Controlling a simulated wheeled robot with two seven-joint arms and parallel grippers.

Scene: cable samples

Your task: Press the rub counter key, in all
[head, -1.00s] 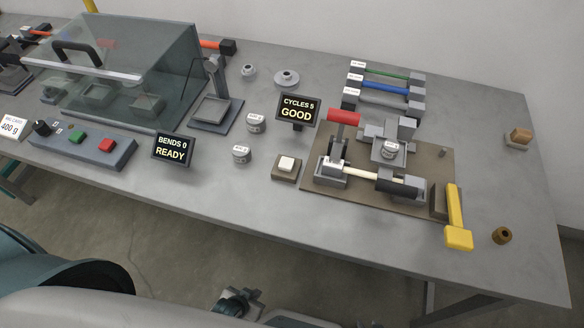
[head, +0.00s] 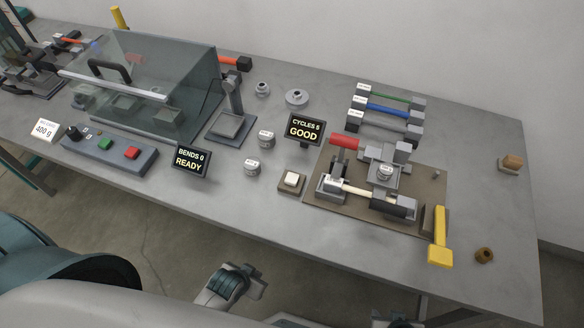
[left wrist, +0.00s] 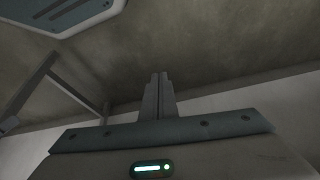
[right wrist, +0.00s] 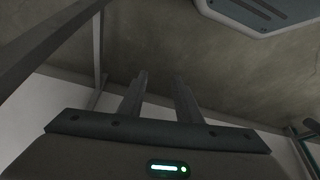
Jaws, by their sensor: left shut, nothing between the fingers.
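A glass-covered box (head: 145,90), a button panel (head: 110,150) and a display (head: 191,160) reading BENDS 0, READY stand left. Two labelled weights (head: 252,168) sit left of the key. A yellow-handled tool (head: 440,238) lies right. The table in front of the key is clear.

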